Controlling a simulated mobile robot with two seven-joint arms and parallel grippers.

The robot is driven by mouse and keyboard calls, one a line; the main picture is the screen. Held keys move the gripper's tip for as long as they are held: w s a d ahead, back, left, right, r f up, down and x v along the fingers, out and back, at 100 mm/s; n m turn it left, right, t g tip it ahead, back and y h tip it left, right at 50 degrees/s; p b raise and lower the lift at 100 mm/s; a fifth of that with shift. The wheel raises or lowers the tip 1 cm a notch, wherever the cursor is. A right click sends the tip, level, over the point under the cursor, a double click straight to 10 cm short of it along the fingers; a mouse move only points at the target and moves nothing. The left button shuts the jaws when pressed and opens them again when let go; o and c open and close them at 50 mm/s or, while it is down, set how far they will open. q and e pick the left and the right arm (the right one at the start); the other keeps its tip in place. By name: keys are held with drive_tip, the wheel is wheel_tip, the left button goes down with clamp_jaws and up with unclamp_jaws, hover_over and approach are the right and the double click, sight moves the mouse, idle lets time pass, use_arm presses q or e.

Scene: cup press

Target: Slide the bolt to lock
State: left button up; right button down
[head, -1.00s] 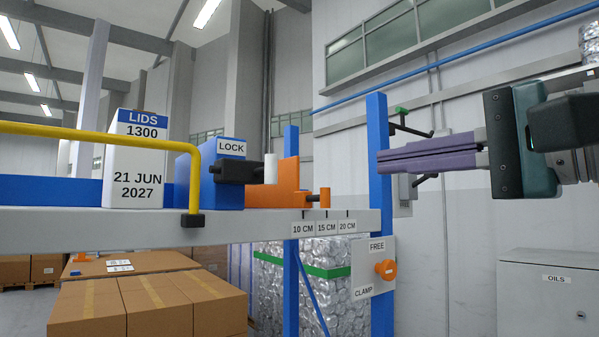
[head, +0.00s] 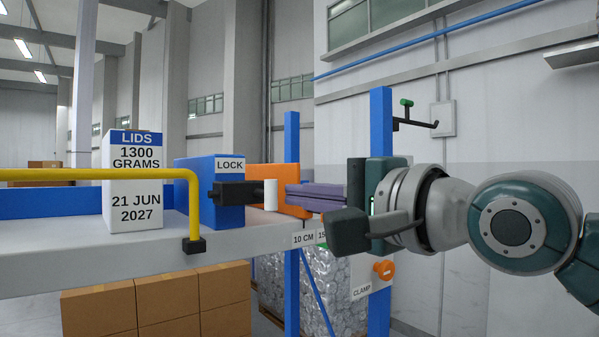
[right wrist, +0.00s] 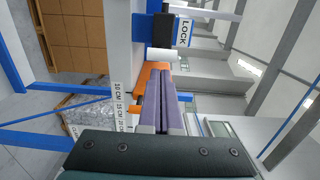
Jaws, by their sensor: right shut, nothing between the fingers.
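The blue lock block (head: 223,170) with a LOCK label stands on the shelf in the head view. A black bolt (head: 240,191) sticks out of its right side and ends at a white upright knob (head: 270,194). The knob also shows in the right wrist view (right wrist: 160,55). My right gripper (head: 288,197) has its purple fingers shut and empty, pointing left, with tips close to the right side of the knob. I cannot tell whether they touch it. An orange block (head: 270,177) stands behind the knob, partly hidden by the fingers. My left gripper is not in view.
A white LIDS box (head: 135,185) stands left of the lock block on the grey shelf (head: 100,245). A yellow rail (head: 195,205) crosses in front. A blue post (head: 380,130) rises beside my right gripper. An orange clamp knob (head: 384,269) sits below the shelf.

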sight(276, 197)
drive_tip(key=shift+a, duration=0.1)
drive_tip(key=shift+s+a+r+p, duration=0.2)
drive_tip(key=shift+s+a+p, duration=0.7)
drive_tip(key=shift+a+p, duration=0.3)
drive_tip(key=shift+s+a+f, duration=0.2)
drive_tip(key=shift+s+a, duration=0.05)
